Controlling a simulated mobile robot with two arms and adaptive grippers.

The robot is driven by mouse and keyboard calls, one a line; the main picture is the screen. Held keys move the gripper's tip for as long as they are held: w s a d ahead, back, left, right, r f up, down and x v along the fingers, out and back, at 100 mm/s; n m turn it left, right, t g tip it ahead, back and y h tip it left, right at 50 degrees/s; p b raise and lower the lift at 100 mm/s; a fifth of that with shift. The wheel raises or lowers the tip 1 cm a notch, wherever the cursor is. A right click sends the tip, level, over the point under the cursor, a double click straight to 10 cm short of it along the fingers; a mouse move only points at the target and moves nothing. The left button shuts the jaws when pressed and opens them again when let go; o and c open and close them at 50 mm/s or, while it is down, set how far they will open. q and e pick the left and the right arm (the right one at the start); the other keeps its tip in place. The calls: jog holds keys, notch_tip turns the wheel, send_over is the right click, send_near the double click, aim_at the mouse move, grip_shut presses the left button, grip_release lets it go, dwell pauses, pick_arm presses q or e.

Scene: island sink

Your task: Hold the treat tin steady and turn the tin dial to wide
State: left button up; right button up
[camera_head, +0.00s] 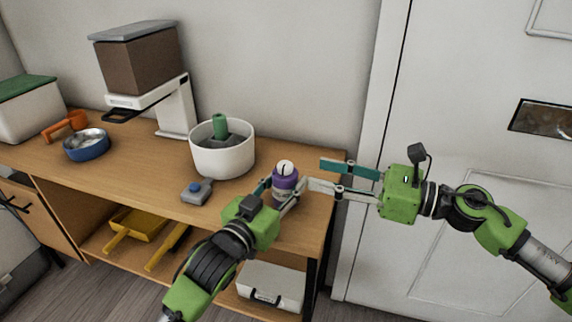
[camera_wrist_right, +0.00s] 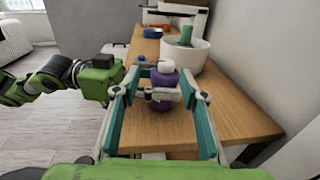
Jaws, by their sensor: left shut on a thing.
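The treat tin (camera_head: 287,182) is a small purple and grey cylinder standing upright near the bench's right end, with a white dial (camera_head: 285,167) on top. A dark line on the dial points roughly away from me; its setting is unreadable. My left gripper (camera_head: 280,194) is shut around the tin's body from the front. My right gripper (camera_head: 318,175) is open and empty, just right of the tin. In the right wrist view, the tin (camera_wrist_right: 163,104) and dial (camera_wrist_right: 166,67) show between its fingers, beyond them, apparently untouched.
The wooden bench (camera_head: 160,170) carries a white tub with a green post (camera_head: 222,155), a small grey device (camera_head: 196,192), a blue bowl (camera_head: 86,146) and a feeder (camera_head: 140,65). A white door (camera_head: 460,120) stands to the right.

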aim_at(286, 164)
jog(key=w+a, duration=0.1)
jog(key=a, duration=0.1)
jog(key=w+a+f+m+t, duration=0.1)
jog(key=w+a, duration=0.1)
jog(key=a, duration=0.1)
jog(key=w+a+t, duration=0.1)
jog(key=w+a, duration=0.1)
jog(key=a, duration=0.1)
jog(key=shift+w+a+f+h, duration=0.1)
jog(key=shift+a+f+h, duration=0.05)
jog(key=shift+h, duration=0.15)
dwell(0.3)
grip_shut()
